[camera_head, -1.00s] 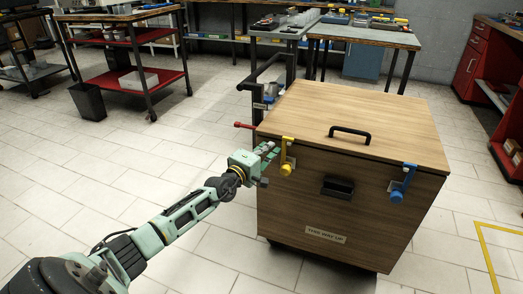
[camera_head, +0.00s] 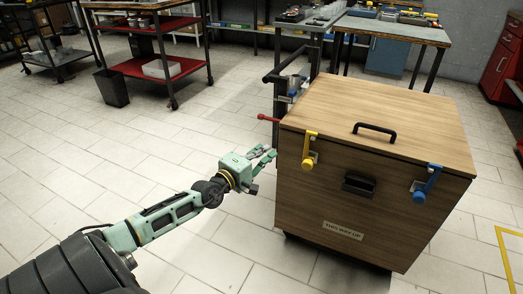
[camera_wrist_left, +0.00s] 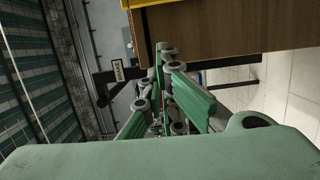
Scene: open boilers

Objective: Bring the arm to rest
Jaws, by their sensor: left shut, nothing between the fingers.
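My left arm comes in from the lower left in the head view. Its green gripper (camera_head: 266,156) is shut and empty, just left of the front left edge of a wooden box (camera_head: 340,205). A narrow strip of floor shows between the fingertips and the box. In the left wrist view the green fingers (camera_wrist_left: 163,62) come together near the box side (camera_wrist_left: 230,32). The box has a closed wooden lid (camera_head: 400,100) with a black handle (camera_head: 375,132). My right gripper is in neither view.
A yellow latch (camera_head: 309,152), a blue latch (camera_head: 424,185) and a red handle (camera_head: 267,118) stick out from the box. A workbench (camera_head: 395,30) stands behind it and a red-shelved cart (camera_head: 150,68) at the back left.

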